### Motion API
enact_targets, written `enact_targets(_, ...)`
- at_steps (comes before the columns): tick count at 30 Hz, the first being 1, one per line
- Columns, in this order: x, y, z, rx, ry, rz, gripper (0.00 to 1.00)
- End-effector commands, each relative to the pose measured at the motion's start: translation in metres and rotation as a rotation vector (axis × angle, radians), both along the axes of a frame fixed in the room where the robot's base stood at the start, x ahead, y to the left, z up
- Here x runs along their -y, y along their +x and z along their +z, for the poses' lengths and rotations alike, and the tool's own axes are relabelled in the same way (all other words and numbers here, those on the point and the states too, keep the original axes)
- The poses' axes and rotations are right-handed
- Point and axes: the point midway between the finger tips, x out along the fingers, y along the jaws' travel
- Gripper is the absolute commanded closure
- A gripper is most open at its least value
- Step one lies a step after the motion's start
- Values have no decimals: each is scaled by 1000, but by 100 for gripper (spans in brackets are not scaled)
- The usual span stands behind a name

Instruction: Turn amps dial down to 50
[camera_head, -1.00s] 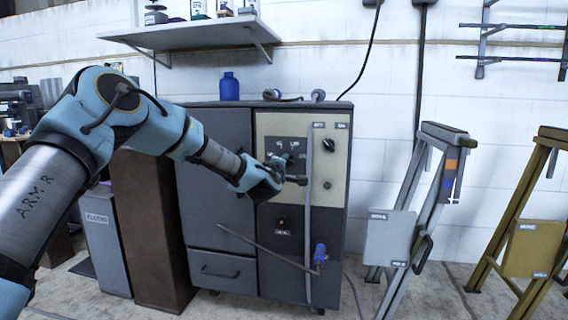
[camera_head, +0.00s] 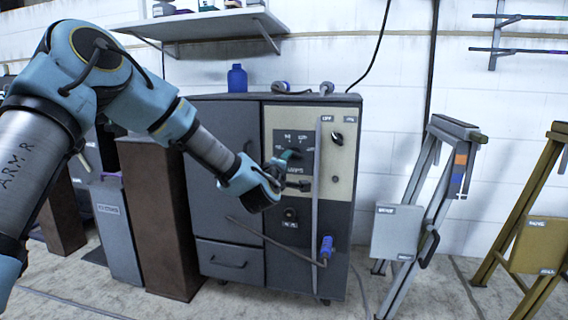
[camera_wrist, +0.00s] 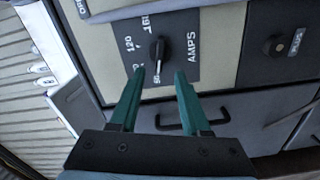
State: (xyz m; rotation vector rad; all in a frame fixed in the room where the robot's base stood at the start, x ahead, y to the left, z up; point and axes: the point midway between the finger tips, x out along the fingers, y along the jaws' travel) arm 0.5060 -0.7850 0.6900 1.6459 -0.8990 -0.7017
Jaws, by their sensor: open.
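The amps dial (camera_wrist: 157,50) is a black knob on a dark plate labelled AMPS in the wrist view. Its pale pointer line appears to face the 50 mark (camera_wrist: 157,79). Marks 120 and 160 lie further round, with another partly hidden by a finger. My gripper (camera_wrist: 160,71) is open, its two green fingers apart and empty. The fingertips lie just below the knob in the picture, one to each side of its pointer end; contact cannot be told.
The grey machine cabinet (camera_head: 225,170) has another knob (camera_head: 337,138) at upper right and one below (camera_head: 290,214). A light vertical strip (camera_head: 317,175) and a rod with a blue handle (camera_head: 326,247) are close to my gripper. A grey trestle (camera_head: 435,190) stands to the right.

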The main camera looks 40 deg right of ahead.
Motion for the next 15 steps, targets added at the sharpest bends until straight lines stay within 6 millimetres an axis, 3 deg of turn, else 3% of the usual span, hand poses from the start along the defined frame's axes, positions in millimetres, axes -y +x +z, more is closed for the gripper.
enact_targets(6,-18,-11,0,-1,1,-1,53)
enact_targets(15,-20,-13,0,-1,-1,0,53)
